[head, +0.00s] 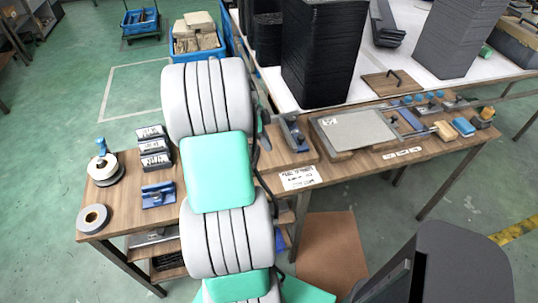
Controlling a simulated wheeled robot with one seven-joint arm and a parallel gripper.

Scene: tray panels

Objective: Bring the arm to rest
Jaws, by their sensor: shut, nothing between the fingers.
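My arm (218,180) shows in the head view as grey ribbed and green segments. It rises from the bottom edge across the left part of the workbench. My gripper cannot be made out in this view. Whatever lies behind the upper grey segment is hidden.
The wooden bench (345,185) carries a grey panel (355,131), blue-handled tools, tape rolls (93,218) and small dark boxes (153,147). Tall black stacks (325,55) stand on the white table behind. A blue crate (197,42) of tan packs is behind my arm. Green floor lies open at left.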

